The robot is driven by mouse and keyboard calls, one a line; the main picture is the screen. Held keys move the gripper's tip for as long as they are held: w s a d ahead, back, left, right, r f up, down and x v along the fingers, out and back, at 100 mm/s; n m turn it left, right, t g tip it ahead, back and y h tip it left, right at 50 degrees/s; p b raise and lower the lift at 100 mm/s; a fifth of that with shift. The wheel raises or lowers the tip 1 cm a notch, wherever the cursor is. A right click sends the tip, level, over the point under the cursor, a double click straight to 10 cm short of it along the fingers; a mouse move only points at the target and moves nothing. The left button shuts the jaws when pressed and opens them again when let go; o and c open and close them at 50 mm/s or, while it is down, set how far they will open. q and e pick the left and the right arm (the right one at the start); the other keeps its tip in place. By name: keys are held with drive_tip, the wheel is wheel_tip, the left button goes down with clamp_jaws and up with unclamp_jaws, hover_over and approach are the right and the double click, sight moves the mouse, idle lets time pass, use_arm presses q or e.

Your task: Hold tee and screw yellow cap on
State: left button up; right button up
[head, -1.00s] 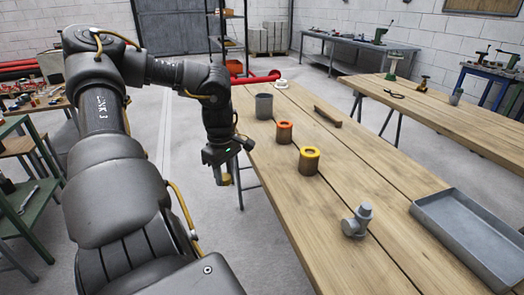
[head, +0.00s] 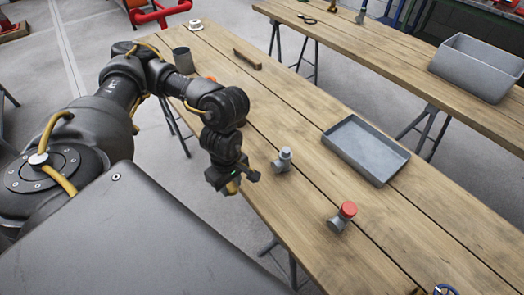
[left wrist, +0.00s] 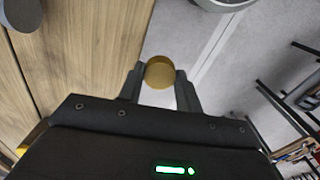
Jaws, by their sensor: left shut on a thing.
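My left gripper (head: 230,186) is shut on the yellow cap (head: 233,187), beside the near left edge of the wooden table. In the left wrist view the cap (left wrist: 160,72) is a round, dull gold disc between the two fingertips (left wrist: 160,82). A plain grey tee (head: 282,160) stands on the table a little to the right of the gripper, apart from it. A second grey tee (head: 337,226) with a red cap (head: 348,209) on it stands nearer the front right. My right gripper is not in view.
A shallow grey tray (head: 365,150) lies on the table (head: 300,205) beyond the tees. A dark grey pot (head: 182,61), a white ring (head: 195,25) and a brown bar (head: 247,58) stand farther back. My arm mostly hides an orange-topped part (head: 211,79).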

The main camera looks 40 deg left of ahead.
use_arm(q)
drive_tip(key=w+d+r+m+p, duration=0.2)
drive_tip(key=w+d+r, duration=0.1)
drive_tip(key=r, duration=0.5)
drive_tip(key=w+d+r+m+p, duration=0.2)
drive_tip(key=w+r, duration=0.3)
drive_tip(key=r, duration=0.3)
drive_tip(key=w+d+r+m+p, duration=0.1)
drive_tip(key=w+d+r+p, duration=0.3)
drive_tip(key=r, duration=0.3)
drive_tip(key=shift+w+d+r+m, duration=0.15)
drive_tip(key=shift+d+r+m, duration=0.1)
drive_tip(key=shift+r+m, duration=0.15)
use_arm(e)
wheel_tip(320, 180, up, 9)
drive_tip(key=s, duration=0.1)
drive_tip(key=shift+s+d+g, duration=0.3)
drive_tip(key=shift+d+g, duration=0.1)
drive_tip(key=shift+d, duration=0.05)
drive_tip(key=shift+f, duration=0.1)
